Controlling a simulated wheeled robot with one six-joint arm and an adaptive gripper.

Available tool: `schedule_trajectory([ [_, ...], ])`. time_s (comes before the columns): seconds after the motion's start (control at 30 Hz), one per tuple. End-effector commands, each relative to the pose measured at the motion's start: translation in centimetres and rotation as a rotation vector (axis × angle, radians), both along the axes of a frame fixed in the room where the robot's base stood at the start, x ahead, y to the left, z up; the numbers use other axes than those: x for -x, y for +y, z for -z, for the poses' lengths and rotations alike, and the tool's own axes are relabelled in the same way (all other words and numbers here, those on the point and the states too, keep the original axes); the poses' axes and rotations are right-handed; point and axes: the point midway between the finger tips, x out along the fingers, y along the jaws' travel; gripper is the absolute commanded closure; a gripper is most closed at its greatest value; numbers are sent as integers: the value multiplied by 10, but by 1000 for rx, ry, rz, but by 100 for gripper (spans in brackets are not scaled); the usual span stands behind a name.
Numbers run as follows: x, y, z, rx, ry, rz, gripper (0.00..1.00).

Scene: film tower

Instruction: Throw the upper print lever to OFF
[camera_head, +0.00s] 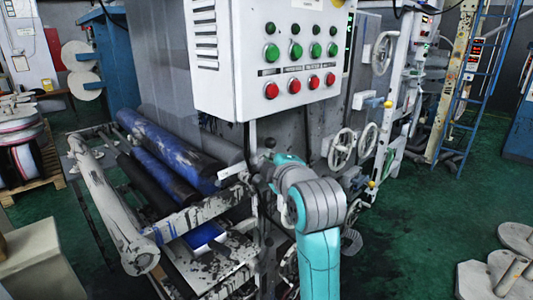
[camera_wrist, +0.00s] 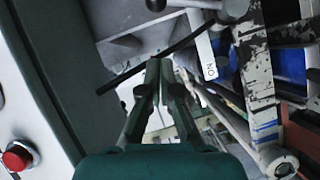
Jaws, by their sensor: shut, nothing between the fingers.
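In the wrist view, a pale bar (camera_wrist: 195,4) runs along the top edge, with a dark ball knob (camera_wrist: 155,5) at its left end and a grey rounded end (camera_wrist: 234,10) at its right. It looks like the print lever, partly cut off by the frame. A white label reading "ON" (camera_wrist: 209,70) sits below and right of it. No OFF label can be read. My gripper (camera_wrist: 159,66) is shut and empty, its fingertips below the knob in the picture and apart from it. In the head view, my teal wrist (camera_head: 287,160) hides most of this spot.
A white control box (camera_head: 262,60) with green and red buttons hangs above my wrist; its side fills the left of the wrist view, with a red button (camera_wrist: 17,158). Blue rollers (camera_head: 165,155) lie left. Handwheels (camera_head: 341,148) stand right. Green floor (camera_head: 415,225) is open at right.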

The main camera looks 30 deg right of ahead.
Motion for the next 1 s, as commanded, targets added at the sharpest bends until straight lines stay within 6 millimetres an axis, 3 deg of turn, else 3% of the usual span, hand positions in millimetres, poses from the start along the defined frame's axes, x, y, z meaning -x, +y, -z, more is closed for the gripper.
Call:
schedule_trajectory([
  [0.23, 19, 4, -3, 0, -1, -1, 100],
  [0.8, 20, 4, -2, -1, 0, -1, 100],
  [0.87, 21, 5, 3, -8, 1, -1, 100],
  [1.0, 24, 8, 32, -51, 5, -1, 100],
])
